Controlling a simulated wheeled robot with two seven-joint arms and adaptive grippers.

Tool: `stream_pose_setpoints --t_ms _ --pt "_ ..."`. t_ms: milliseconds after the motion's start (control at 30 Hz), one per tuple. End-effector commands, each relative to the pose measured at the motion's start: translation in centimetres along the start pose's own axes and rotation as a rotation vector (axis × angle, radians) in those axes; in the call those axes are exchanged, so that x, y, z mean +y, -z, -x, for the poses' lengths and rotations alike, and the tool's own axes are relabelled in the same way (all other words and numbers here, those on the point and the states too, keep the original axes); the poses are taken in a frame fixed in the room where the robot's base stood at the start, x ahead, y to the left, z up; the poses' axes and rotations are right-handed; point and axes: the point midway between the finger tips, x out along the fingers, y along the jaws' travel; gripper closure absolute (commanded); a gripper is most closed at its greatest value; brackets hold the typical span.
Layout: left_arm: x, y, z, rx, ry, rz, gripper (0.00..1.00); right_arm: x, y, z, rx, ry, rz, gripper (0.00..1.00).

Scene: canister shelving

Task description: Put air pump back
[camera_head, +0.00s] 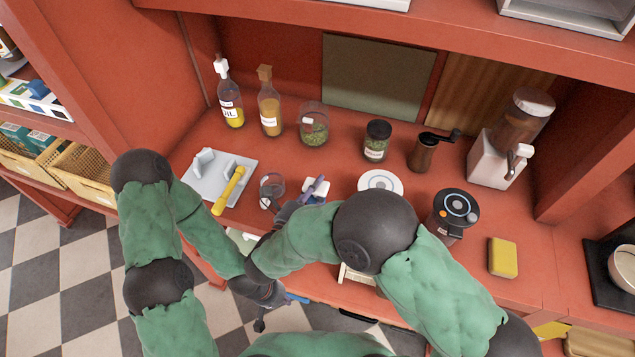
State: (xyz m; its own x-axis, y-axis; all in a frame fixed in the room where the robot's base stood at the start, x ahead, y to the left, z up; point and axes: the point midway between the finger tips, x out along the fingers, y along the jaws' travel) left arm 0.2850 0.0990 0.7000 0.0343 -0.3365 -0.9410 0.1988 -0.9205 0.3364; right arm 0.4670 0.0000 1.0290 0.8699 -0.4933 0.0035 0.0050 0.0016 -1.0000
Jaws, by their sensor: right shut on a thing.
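My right gripper (292,208) is over the front part of the red counter, between a clear glass (270,188) and a white round plate (380,183). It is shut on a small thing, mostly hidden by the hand. A purple piece (315,187) and a white piece (314,194) show at its fingertips. I cannot tell for sure whether this is the air pump. My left gripper (262,312) hangs lower, in front of the counter's edge, partly seen; its finger opening is unclear.
A grey tray (207,185) with a yellow tool (230,190) lies at left. Bottles (230,100), jars (376,141) and a pepper mill (425,152) stand behind. A grinder (500,155), a dark round device (455,212) and a yellow sponge (503,258) are at right.

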Motion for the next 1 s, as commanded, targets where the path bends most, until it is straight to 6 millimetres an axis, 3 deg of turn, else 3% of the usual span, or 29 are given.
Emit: stream_pose_setpoints --t_ms 200,233,300,767,1000 --pt "-0.1 0.1 -0.4 0.001 0.0 0.0 1.0 0.3 0.0 -0.1 0.001 0.0 -0.001 1.0" --pt "-0.1 0.1 -0.4 0.001 0.0 0.0 1.0 0.4 0.0 -0.1 0.0 -0.001 0.0 0.75" --pt "-0.1 0.1 -0.3 0.001 0.0 0.0 1.0 0.3 0.0 -0.1 0.0 -0.001 0.0 0.55" --pt "0.1 0.1 0.2 0.001 0.0 0.0 1.0 -0.2 0.0 0.0 0.0 -0.001 0.0 0.54" --pt "0.2 0.1 0.4 0.001 0.0 0.0 1.0 -0.1 -0.2 4.1 -0.007 0.0 0.001 0.54"
